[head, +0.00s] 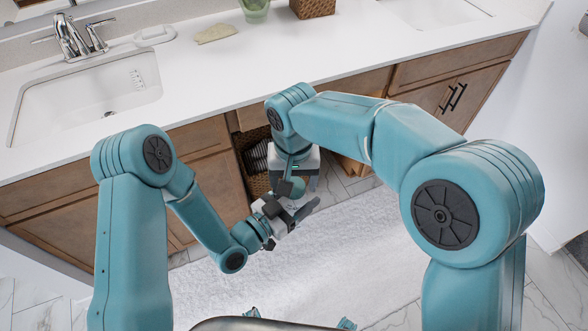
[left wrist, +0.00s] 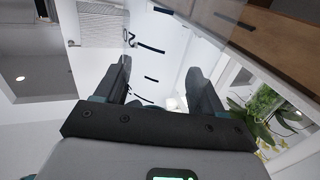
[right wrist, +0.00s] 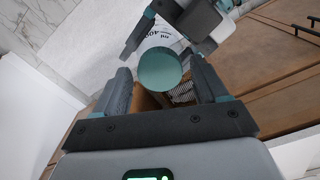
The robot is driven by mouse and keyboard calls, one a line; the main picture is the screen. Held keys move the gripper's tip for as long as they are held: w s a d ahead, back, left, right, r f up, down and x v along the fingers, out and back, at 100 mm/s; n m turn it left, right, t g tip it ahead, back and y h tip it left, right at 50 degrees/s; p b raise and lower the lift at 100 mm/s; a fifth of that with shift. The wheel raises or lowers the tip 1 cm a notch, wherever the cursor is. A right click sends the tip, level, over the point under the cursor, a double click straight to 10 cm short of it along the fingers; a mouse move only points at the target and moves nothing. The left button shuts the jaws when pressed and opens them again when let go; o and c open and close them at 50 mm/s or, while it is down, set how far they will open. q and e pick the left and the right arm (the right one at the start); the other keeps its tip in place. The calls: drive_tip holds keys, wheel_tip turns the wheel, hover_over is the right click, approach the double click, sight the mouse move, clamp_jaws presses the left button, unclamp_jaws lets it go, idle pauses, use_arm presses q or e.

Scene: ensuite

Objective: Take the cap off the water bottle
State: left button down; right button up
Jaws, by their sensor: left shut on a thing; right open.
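The water bottle is pale with dark markings; its side shows between the fingers of my left gripper in the left wrist view (left wrist: 150,62). My left gripper (head: 300,208) is shut on the bottle body and holds it in the air. The round teal cap (right wrist: 160,69) faces the right wrist camera, on the end of the bottle (right wrist: 162,38). My right gripper (right wrist: 162,88) is open, its fingers to either side of the cap with gaps showing. In the head view the arms and grippers largely hide the bottle.
A white counter (head: 290,58) with sinks runs along the back above wooden cabinets (head: 215,165). A basket (head: 256,158) with rolled towels sits in the open shelf just behind the grippers. A white rug (head: 300,265) covers the floor below.

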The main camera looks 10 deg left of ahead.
drive_tip(key=shift+f, duration=0.25)
drive_tip(key=c, duration=1.1)
drive_tip(key=n, duration=0.5)
drive_tip(key=shift+n, duration=0.4)
drive_tip(key=shift+r, duration=0.25)
drive_tip(key=shift+r, duration=0.9)
drive_tip(key=shift+r, duration=2)
